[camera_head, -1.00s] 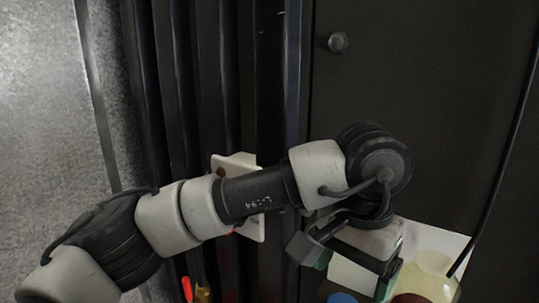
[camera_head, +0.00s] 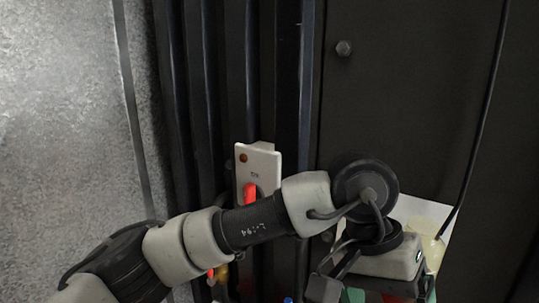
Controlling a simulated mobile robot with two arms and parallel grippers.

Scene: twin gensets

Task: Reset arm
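My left arm comes in from the lower left, and its gripper (camera_head: 372,290) hangs at the bottom edge, right of centre. Its fingers stand wide apart, with the lower ends close to or past the picture's edge. I see nothing held between them, though coloured parts show behind. The forearm passes in front of the plate's lower end. My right gripper is not in view.
Dark vertical ribs (camera_head: 216,90) and a flat dark panel with a bolt (camera_head: 344,48) stand behind the arm. A black cable (camera_head: 484,130) hangs at right. A pale sheet (camera_head: 424,212) and yellowish translucent thing (camera_head: 436,252) are partly hidden by the wrist. The upper area is clear.

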